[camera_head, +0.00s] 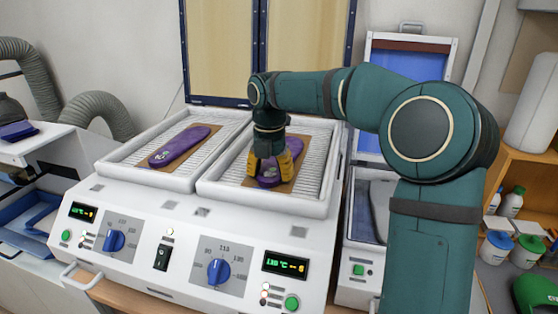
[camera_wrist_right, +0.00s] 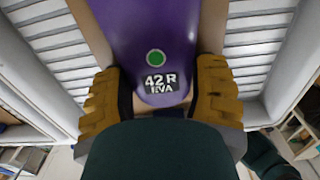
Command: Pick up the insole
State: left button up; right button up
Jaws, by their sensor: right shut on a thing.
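A purple insole (camera_head: 268,178) lies on a brown sheet in the right heating tray, partly hidden by my right gripper. My right gripper (camera_head: 272,168) points down over it, with its yellow fingers on either side. In the right wrist view the insole (camera_wrist_right: 162,30) shows a green dot and the label "42 R EVA". The fingers of my right gripper (camera_wrist_right: 160,95) stand at both sides of its labelled end, shut on it. A second purple insole (camera_head: 180,146) lies on a brown sheet in the left tray. My left gripper is not in view.
The white two-tray heater (camera_head: 190,220) has blue dials and green displays on its front. Bottles and tubs (camera_head: 497,248) sit on a shelf at far right. Grey hoses (camera_head: 100,108) are at left.

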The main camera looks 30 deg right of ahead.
notch_tip(320, 180, up, 10)
jog(key=shift+r+p, duration=0.1)
jog(key=shift+p, duration=1.05)
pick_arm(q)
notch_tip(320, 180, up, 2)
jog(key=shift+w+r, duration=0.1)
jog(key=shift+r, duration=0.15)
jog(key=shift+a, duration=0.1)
